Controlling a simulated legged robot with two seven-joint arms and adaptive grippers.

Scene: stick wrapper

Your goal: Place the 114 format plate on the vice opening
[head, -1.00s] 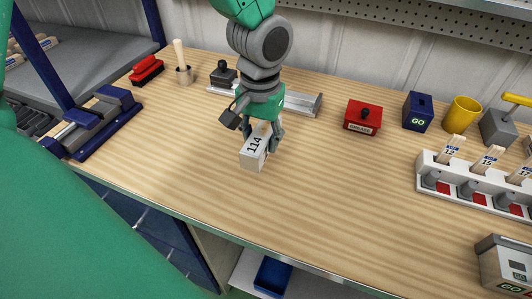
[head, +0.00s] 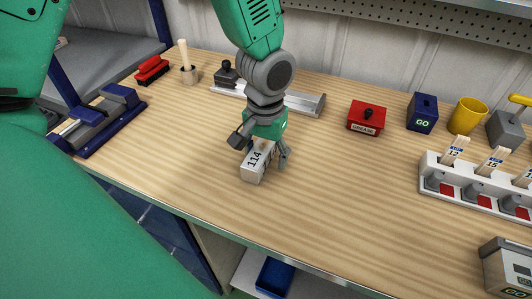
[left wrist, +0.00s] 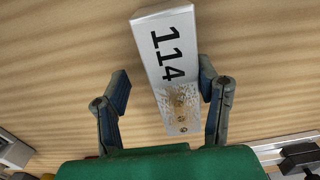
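The 114 plate (head: 257,162) is a pale grey block with black digits, lying on the bench in the middle of the head view. My left gripper (head: 262,148) is above it with its fingers spread on either side. In the left wrist view the plate (left wrist: 172,70) lies between the open fingers (left wrist: 165,95), with a clear gap on the left and a small one on the right. The blue vice (head: 103,122), with grey parts between its jaws, stands at the bench's left end, well apart from the plate. My right gripper is not seen.
A red grease box (head: 366,117), a blue GO box (head: 422,113) and a yellow cup (head: 467,116) stand at the back right. A white rack (head: 470,190) holds several labelled sticks. The wood between plate and vice is clear.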

